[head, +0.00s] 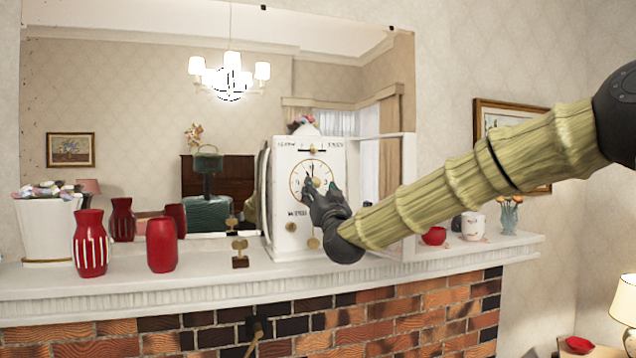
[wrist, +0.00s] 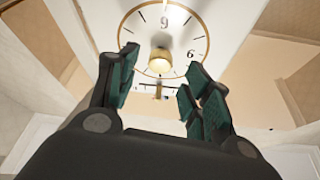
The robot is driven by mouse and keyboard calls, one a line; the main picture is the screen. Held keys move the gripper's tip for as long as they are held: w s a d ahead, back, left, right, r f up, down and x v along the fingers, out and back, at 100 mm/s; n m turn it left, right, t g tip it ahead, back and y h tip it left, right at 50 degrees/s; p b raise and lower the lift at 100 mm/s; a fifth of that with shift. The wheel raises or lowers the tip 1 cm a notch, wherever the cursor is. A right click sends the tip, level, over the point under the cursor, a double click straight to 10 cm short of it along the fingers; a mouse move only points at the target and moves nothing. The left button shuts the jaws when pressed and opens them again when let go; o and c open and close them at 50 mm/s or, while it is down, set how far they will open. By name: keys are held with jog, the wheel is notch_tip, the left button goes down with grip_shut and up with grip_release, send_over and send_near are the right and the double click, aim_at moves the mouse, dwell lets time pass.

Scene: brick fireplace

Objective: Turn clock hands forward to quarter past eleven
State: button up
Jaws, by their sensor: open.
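The white clock (head: 283,222) stands on the mantel, with a round gold-rimmed dial (head: 296,180) on its front. In the head view my gripper (head: 320,188) is at the dial's lower right and covers part of it. Dark hands show near the dial's centre, but their exact reading is unclear. In the wrist view the dial (wrist: 140,28) shows at the top with the numerals 9 and 6. My gripper (wrist: 163,62) is open, its fingers spread either side of a brass knob (wrist: 160,62). I cannot tell whether they touch anything.
A pale framed door (head: 408,200) stands open at the clock's right, behind my arm. A small brass key-like piece (head: 240,252) stands left of the clock. Red vases (head: 162,246) are further left; a red bowl (head: 434,236) and white pot (head: 473,226) are right. A mirror backs the mantel (head: 130,278).

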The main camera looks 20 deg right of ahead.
aim_at(316, 184)
jog(key=shift+p+x, duration=0.4)
jog(key=shift+x, duration=1.55)
jog(key=shift+f, duration=0.1)
jog(key=c, duration=1)
jog(key=m+h+b, duration=0.1)
jog(key=m+b, duration=0.1)
jog(key=m, duration=0.1)
jog(key=shift+f+h, duration=0.1)
jog(key=shift+h, duration=0.2)
jog(key=m+h, duration=0.1)
jog(key=m, duration=0.1)
jog(key=m+g+h+b, duration=0.1)
jog(key=m, duration=0.1)
jog(key=shift+a+r+m+g, duration=0.1)
jog(key=shift+r+m+g, duration=0.1)
jog(key=shift+m+g, duration=0.15)
